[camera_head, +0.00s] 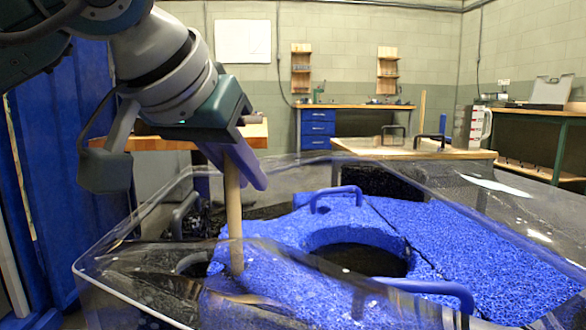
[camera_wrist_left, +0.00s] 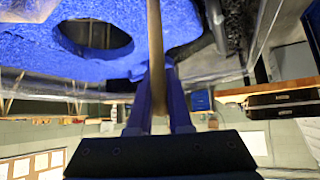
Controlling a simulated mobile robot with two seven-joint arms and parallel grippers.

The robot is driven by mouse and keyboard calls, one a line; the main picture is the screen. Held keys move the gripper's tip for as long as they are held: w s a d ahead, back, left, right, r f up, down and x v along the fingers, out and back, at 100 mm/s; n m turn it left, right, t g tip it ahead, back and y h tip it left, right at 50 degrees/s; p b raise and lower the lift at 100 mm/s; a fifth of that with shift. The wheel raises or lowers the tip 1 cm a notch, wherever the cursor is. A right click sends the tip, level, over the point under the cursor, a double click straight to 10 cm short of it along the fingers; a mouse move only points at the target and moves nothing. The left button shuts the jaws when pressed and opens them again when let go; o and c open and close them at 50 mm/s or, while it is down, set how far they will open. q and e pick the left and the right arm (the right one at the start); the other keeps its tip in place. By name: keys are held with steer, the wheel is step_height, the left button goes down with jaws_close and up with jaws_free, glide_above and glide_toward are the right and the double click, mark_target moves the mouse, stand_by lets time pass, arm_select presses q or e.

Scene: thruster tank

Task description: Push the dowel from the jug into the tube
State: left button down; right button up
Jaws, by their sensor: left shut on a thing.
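A long tan wooden dowel (camera_head: 234,215) stands near upright in my left gripper (camera_head: 243,165), its lower end at the blue, rough-surfaced block in the clear tank. Whether its tip touches the block or sits in an opening is unclear. The dowel (camera_wrist_left: 155,45) also runs between the blue fingers of my left gripper (camera_wrist_left: 160,90) in the left wrist view. A whitish jug (camera_head: 480,127) with a handle and red marks stands at the back right, away from the gripper. I cannot make out the tube for certain. My right gripper is not in view.
The clear tank's rim (camera_head: 150,218) surrounds the blue block (camera_head: 440,235), which has a large round opening (camera_head: 360,258) and blue handles (camera_head: 335,197). A wooden table (camera_head: 410,150) with another upright stick (camera_head: 422,108) stands behind. A blue wall panel (camera_head: 65,160) is at left.

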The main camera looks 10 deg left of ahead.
mark_target(237, 200)
arm_select(q)
steer(key=shift+f+b, duration=1.7)
steer(key=shift+f, duration=0.4)
steer(key=c, duration=0.8)
jaws_free()
